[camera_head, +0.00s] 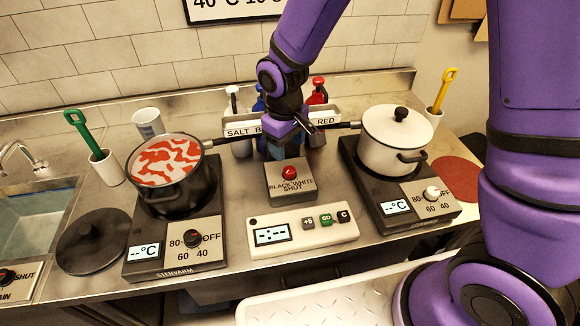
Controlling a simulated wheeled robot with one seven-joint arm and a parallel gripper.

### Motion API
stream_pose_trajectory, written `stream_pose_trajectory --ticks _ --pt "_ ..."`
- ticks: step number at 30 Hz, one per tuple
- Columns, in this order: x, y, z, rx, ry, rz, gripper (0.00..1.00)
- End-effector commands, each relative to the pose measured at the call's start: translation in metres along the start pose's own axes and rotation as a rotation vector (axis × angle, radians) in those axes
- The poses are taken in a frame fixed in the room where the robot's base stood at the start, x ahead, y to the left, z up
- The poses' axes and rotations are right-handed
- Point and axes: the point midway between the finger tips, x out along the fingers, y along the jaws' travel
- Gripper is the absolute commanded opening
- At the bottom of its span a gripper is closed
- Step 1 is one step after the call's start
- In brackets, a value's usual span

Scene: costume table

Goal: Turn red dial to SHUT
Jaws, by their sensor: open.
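A red dial (289,172) sits on top of a grey box (291,196) in the middle of the counter. The dial's pointer is too small to read. A second red dial (7,275) is on a panel at the far left edge, next to the words SHUT and a partly cut-off word ending in AIN. My gripper (303,128) is above and behind the grey box, apart from the red dial. It is open with nothing seen between its fingers, which are small and partly hidden by the wrist.
A black pot (180,196) with red-and-white contents is on the left hotplate (145,262). A lidded white pot (383,150) is on the right hotplate (436,213). Their handles point toward the middle.

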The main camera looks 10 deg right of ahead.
Motion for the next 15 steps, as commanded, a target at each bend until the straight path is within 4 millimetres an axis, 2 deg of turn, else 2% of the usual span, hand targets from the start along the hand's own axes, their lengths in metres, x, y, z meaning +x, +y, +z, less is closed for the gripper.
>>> stream_pose_trajectory --ticks 3,9,15 --pt "0.023 0.000 0.001 -0.001 -0.005 -0.001 0.59" --pt "0.056 0.000 0.001 0.000 -0.005 0.000 0.59" --pt "0.076 0.000 0.001 0.001 -0.002 0.000 0.59"
